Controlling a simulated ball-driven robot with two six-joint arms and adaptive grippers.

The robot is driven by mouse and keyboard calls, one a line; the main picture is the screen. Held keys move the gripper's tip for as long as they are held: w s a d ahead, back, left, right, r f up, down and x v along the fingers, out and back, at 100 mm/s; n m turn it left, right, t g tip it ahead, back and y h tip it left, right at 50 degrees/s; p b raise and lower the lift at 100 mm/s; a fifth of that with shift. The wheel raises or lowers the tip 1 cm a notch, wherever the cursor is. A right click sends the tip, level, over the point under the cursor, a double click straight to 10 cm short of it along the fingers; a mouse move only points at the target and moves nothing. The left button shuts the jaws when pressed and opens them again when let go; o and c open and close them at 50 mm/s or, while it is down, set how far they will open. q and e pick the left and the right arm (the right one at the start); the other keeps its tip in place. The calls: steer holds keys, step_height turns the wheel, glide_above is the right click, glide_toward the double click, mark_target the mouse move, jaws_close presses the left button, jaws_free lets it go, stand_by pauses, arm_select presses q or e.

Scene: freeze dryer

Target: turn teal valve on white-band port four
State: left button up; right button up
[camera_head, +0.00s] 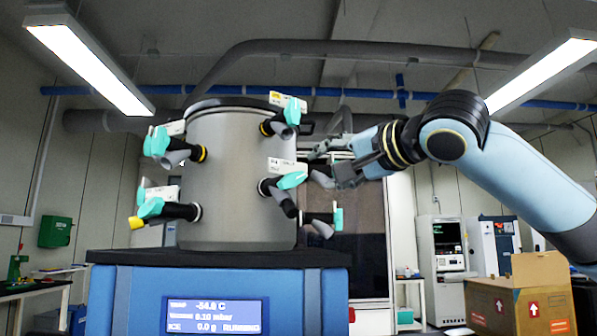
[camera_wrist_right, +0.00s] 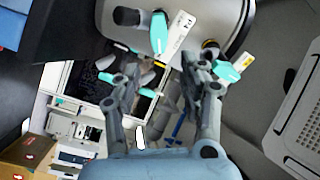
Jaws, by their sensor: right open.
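A steel drum (camera_head: 235,175) carries several black ports with teal valves. The middle-right teal valve (camera_head: 292,180) has a white tag (camera_head: 288,165) above it. Another teal valve (camera_head: 292,112) with a yellow-marked tag sits at the upper right, and one (camera_head: 338,219) at the lower right. My right gripper (camera_head: 330,163) is open and empty, just right of the middle-right valve. In the right wrist view, the open fingers (camera_wrist_right: 163,85) point toward a teal valve (camera_wrist_right: 158,33) and another teal valve (camera_wrist_right: 228,72). My left gripper is out of view.
The drum stands on a blue cabinet with a display (camera_head: 217,316). Left-side ports carry more teal valves (camera_head: 150,208). A dark glass-fronted unit (camera_head: 345,250) stands behind the right gripper. A cardboard box (camera_head: 520,300) is at the lower right.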

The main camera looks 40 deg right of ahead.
mark_target(297, 178)
steer(key=w+p, duration=0.4)
steer(key=w, duration=0.4)
steer(key=shift+w, duration=0.1)
steer(key=shift+w+d, duration=0.1)
steer(key=shift+w, duration=0.5)
steer(key=shift+f, duration=0.1)
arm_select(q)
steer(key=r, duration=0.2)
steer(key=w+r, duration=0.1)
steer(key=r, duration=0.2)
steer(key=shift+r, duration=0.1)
arm_select(e)
jaws_close()
